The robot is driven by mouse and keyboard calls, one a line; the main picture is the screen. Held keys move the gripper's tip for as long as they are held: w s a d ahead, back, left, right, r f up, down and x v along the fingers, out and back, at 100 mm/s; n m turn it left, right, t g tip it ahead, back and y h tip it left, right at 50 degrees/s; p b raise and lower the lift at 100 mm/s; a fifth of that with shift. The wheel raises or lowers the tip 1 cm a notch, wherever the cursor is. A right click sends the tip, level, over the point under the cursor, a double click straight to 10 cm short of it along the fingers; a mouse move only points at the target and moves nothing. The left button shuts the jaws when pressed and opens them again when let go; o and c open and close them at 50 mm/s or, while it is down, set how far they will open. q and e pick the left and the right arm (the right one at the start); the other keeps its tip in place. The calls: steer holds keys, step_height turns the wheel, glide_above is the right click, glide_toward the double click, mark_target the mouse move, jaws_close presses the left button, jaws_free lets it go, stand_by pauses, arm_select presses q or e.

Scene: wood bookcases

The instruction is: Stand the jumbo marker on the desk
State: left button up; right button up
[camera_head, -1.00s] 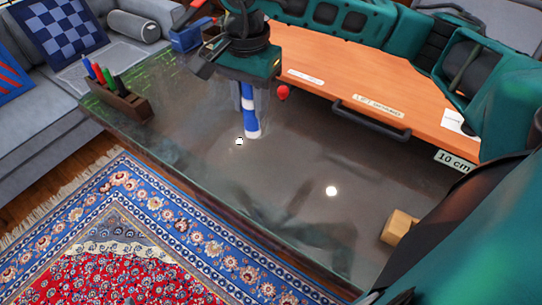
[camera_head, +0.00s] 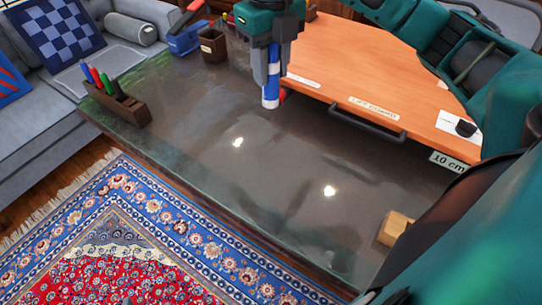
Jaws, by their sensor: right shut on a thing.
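The jumbo marker (camera_head: 271,90) is a thick upright cylinder with blue and white bands. My right gripper (camera_head: 268,72) points down and is shut on it, with grey fingers on its sides. The marker's lower end sticks out below the fingers, near the left edge of the orange wooden panel. I cannot tell whether that end touches the dark glossy desk (camera_head: 200,130). My left gripper is not in view.
A wooden holder with pens (camera_head: 125,108) stands at the desk's left. A brown cup (camera_head: 213,47) and blue box (camera_head: 186,41) are at the back. The orange panel (camera_head: 350,75) has a dark handle (camera_head: 366,124). A wooden block (camera_head: 394,228) lies front right. The desk's middle is clear.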

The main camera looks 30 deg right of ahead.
mark_target(271, 102)
step_height(271, 102, down, 20)
steer(key=shift+b, duration=0.55)
steer(key=o, duration=1)
steer(key=shift+o, duration=0.2)
steer(key=shift+r, duration=0.1)
step_height(271, 102, up, 12)
steer(key=shift+f, duration=0.1)
